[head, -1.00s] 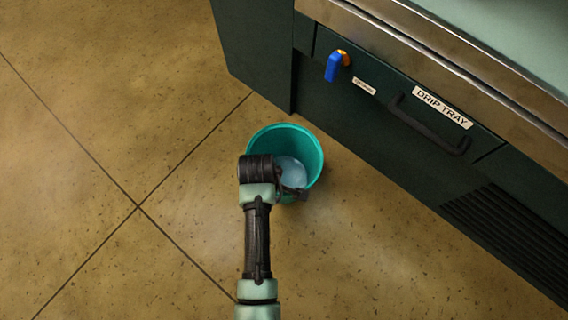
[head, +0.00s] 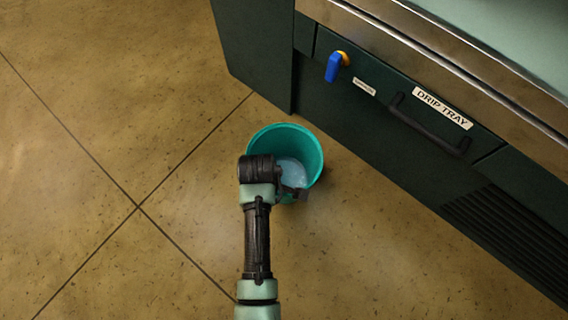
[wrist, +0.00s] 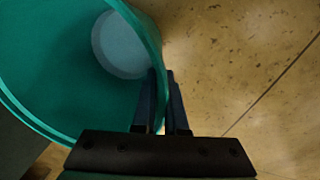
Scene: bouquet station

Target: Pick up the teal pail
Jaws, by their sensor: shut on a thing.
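The teal pail (head: 312,160) stands upright on the floor by the dark cabinet in the head view. Its inside shows a pale, whitish-blue bottom. My gripper (head: 296,192) is at the pail's near rim, partly hidden by my own wrist. In the wrist view the pail (wrist: 50,75) fills the left side. There my gripper (wrist: 166,100) has its two dark fingers on either side of the pail's wall, shut on the rim.
A dark green cabinet stands behind and right of the pail, with a drawer marked DRIP TRAY (head: 443,108) and a black handle (head: 428,128). A blue lever (head: 333,67) sticks out from its front. The tiled floor (head: 110,120) to the left is clear.

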